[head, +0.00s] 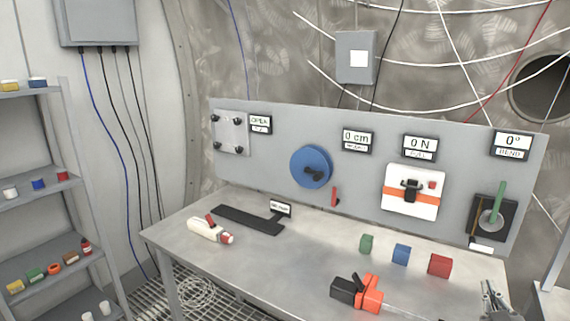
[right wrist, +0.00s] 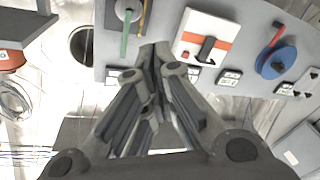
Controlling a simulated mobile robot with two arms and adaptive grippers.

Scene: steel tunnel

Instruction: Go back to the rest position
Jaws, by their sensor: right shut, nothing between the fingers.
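My right gripper (head: 495,298) shows at the lower right edge of the head view, by the right end of the grey workbench (head: 265,262). Its fingers also fill the middle of the right wrist view (right wrist: 152,60), shut with nothing between them. My left gripper is in neither view. Behind the bench stands a grey panel (head: 270,165) with a blue wheel (head: 311,167), a white box with an orange band (head: 411,200) and a green lever (head: 497,202). These also show upside down in the right wrist view, beyond my fingers.
On the bench lie an orange and black tool (head: 358,294), a white and red bottle-like item (head: 210,230), and green (head: 366,244), blue (head: 401,254) and red (head: 439,265) blocks. A shelf rack (head: 45,195) stands at the left.

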